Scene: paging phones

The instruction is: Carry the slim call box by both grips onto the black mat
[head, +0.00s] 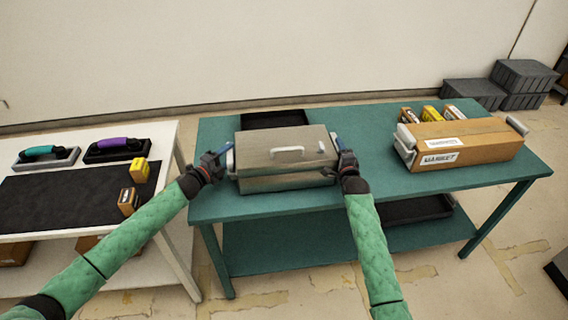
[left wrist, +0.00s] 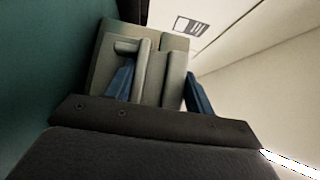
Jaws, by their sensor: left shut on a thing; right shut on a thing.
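The left wrist view shows this pale grip (left wrist: 145,72) between the blue fingers of my left gripper (left wrist: 158,88). My right gripper (head: 339,150) is shut at the right end, its grip mostly hidden. Whether the box touches the table is unclear. A black mat (head: 60,198) lies on the white table at the left; another flat black piece (head: 273,118) lies behind the box.
A cardboard box (head: 470,138) with white end grips stands on the right of the teal table (head: 400,186). Several small boxes are behind it. A gap separates the tables.

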